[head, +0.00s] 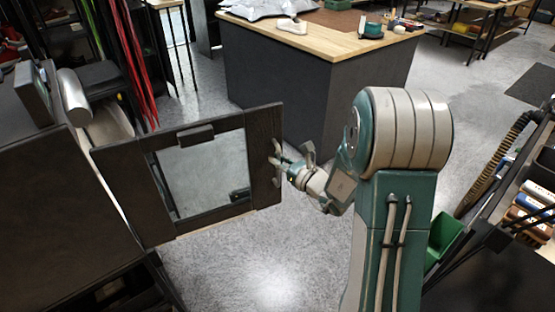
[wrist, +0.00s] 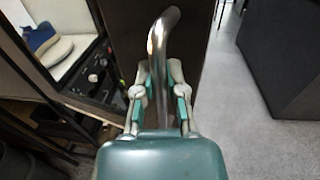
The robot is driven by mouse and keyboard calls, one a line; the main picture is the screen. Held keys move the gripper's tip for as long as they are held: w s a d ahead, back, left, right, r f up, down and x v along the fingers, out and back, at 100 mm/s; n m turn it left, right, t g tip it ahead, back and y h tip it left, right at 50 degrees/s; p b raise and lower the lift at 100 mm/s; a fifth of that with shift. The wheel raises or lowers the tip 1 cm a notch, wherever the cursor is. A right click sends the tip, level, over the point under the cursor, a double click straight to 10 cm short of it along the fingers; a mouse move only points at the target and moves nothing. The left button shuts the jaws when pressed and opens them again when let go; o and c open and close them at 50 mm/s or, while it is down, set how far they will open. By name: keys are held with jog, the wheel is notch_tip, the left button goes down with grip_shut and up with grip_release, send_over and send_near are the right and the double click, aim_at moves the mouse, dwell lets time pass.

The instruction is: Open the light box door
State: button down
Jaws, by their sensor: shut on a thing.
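The light box door (head: 263,150) is a dark panel with a window, swung out from the dark light box (head: 45,200) at the left in the head view. In the wrist view the door (wrist: 125,30) is the dark panel ahead. Its bent metal handle (wrist: 157,48) runs between my fingers. My gripper (head: 281,160) is at the door's right edge, shut on the handle; its fingers also show in the wrist view (wrist: 160,85). Past the door's left side, the wrist view shows the lit interior with a blue and white sneaker (wrist: 48,44).
A workbench (head: 310,75) with a wooden top stands behind the door. A rack with bottles (head: 530,210) and a green bin (head: 442,238) are at the right. Grey floor (head: 270,260) is clear below the door and my arm.

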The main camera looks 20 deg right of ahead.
jog(key=c, duration=0.7)
grip_release()
jog(key=shift+d+r, duration=0.1)
jog(key=v, duration=1.2)
